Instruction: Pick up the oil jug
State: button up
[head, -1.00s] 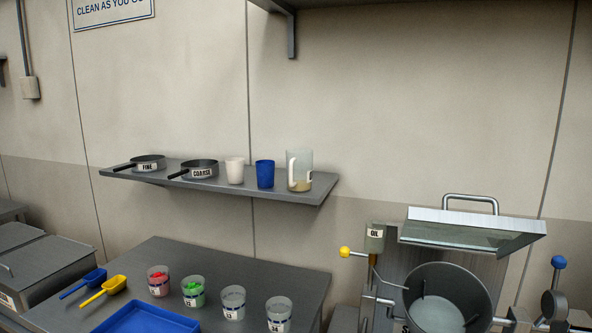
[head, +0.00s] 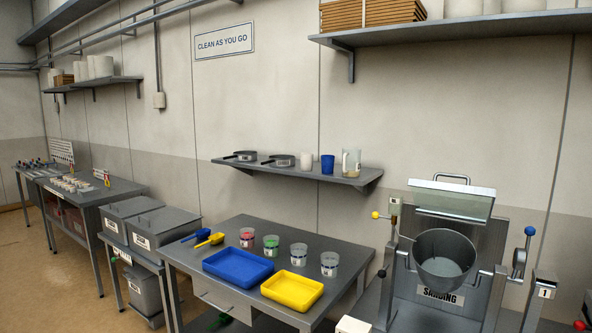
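The oil jug (head: 351,161) is a clear jug with a pale handle on its left side and a little yellowish liquid at the bottom. It stands upright at the right end of the small wall shelf (head: 297,174), to the right of a blue cup (head: 327,164). My gripper is not in view, so its state does not show.
A white cup (head: 306,162) and two dark sieves (head: 283,160) share the shelf. Below is a table (head: 223,237) with a blue tray (head: 238,267), a yellow tray (head: 292,288), beakers and scoops. A machine with a round drum (head: 445,258) stands at the right.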

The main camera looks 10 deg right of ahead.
aim_at(352, 157)
jog(key=u, duration=0.65)
jog(key=i, duration=0.6)
jog(key=u, duration=0.45)
jog(key=i, duration=0.95)
jog(key=z, duration=0.6)
jog(key=i, duration=0.85)
jog(key=z, duration=0.7)
